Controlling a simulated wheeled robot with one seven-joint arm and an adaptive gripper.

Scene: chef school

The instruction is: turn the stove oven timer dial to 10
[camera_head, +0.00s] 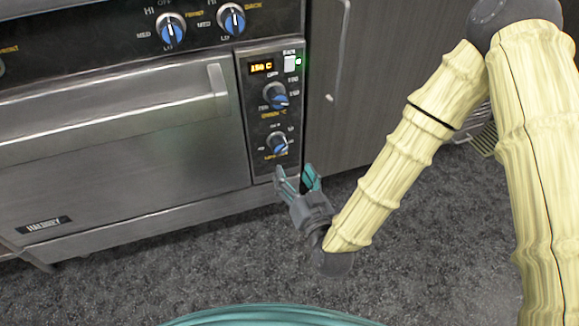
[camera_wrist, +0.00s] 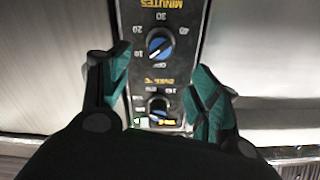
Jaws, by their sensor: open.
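The oven timer dial (camera_head: 277,143) is the lower black and blue knob on the stove's narrow control panel. In the wrist view the timer dial (camera_wrist: 160,44) appears upside down, ringed by OFF, 10, 20, 30 and 40, with MINUTES above. Its white pointer line is slanted; I cannot tell its exact setting. My gripper (camera_head: 297,178) is open and empty, with teal fingers pointing up toward the panel just below and right of the dial. In the wrist view my gripper (camera_wrist: 157,78) has its fingers spread to either side of the panel, apart from the dial.
The oven temperature dial (camera_head: 275,97) sits above the timer dial, under an orange display (camera_head: 262,68) and a white switch (camera_head: 290,63). The oven door handle (camera_head: 110,120) juts out left. A grey cabinet (camera_head: 360,80) stands right.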

